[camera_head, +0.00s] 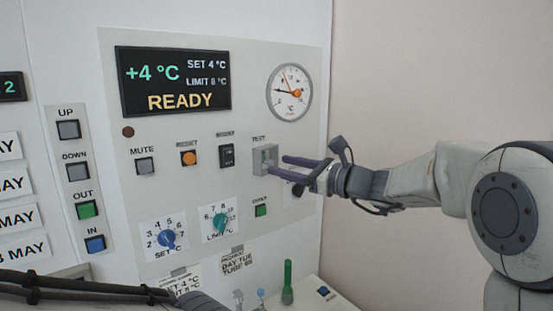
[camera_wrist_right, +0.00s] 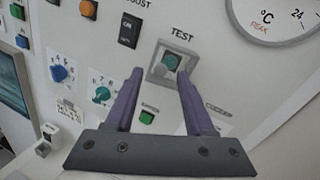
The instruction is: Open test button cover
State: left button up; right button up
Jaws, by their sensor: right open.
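The test button cover (camera_head: 262,155) is a small grey box-like guard below the TEST label on the control panel. In the right wrist view the cover (camera_wrist_right: 158,72) appears as a grey frame around a green button (camera_wrist_right: 172,62); it looks closed over the button, though its clear part is hard to make out. My right gripper (camera_head: 276,164) is open, with its two purple fingers pointing at the cover from the right. In the right wrist view the gripper (camera_wrist_right: 160,73) has its fingertips at the cover's lower edge; contact cannot be told. My left gripper is out of view.
A black rocker switch (camera_head: 227,155) is left of the cover, a round gauge (camera_head: 290,93) above right. Knobs (camera_head: 168,239) and a green button (camera_head: 261,210) are below. A green tube (camera_head: 288,283) stands on the ledge. My left arm crosses the lower left.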

aim_at(269, 160)
jog(key=shift+x, duration=1.1)
grip_shut()
jog(key=shift+f, duration=0.1)
dwell(0.5)
